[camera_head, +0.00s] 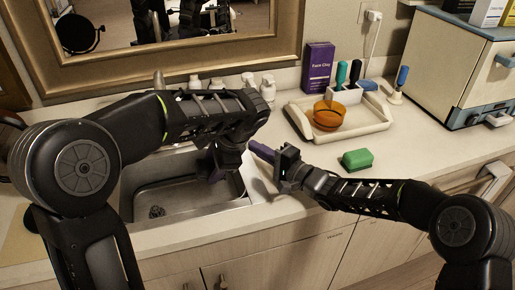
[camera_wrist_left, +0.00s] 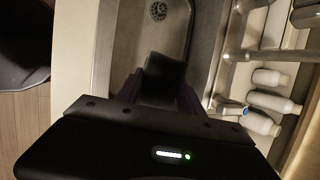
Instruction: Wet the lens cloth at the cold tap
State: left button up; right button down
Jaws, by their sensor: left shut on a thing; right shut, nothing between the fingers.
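My left gripper (camera_head: 216,168) reaches down over the right part of the metal sink (camera_head: 172,199). It is shut on a dark, flat piece that looks like the lens cloth (camera_wrist_left: 163,78); in the left wrist view it hangs between the fingers over the basin (camera_wrist_left: 150,35). In the head view the cloth cannot be told from the dark gripper. A metal tap (camera_wrist_left: 265,56) stands beside the basin in the wrist view; in the head view my left arm hides most of it. I cannot tell whether water runs. My right gripper (camera_head: 262,152) is shut and empty, just right of the sink.
Several white bottles (camera_head: 268,88) stand behind the sink. A cream tray (camera_head: 376,127) holds an orange bowl (camera_head: 328,115). A green block (camera_head: 357,159) lies in front of it. A purple box (camera_head: 319,67) and a cream cabinet (camera_head: 462,65) stand behind. The front right counter is partly free.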

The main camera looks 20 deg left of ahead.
pick_arm(q)
jog(key=shift+d, duration=0.1)
pick_arm(e)
jog(key=shift+r, duration=0.1)
